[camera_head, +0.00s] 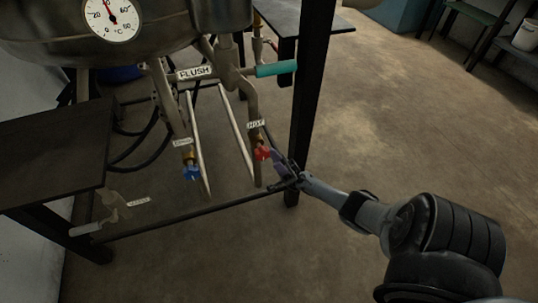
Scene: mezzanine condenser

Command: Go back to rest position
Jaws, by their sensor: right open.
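My right gripper (283,172) reaches in from the lower right and is open beside the red valve handle (262,152) under the HOT label (256,125). The fingertips are close to the red handle; whether they touch it I cannot tell. A blue valve handle (191,172) sits to the left, on the pipe with another small label (182,142). My left gripper is not in view.
A metal vessel with a dial gauge (110,17) hangs above the pipes. A FLUSH label (195,72) and a teal handle (276,68) sit higher. A dark post (309,90) stands right behind my gripper. A dark tabletop (50,150) is at left. Open floor (420,120) lies right.

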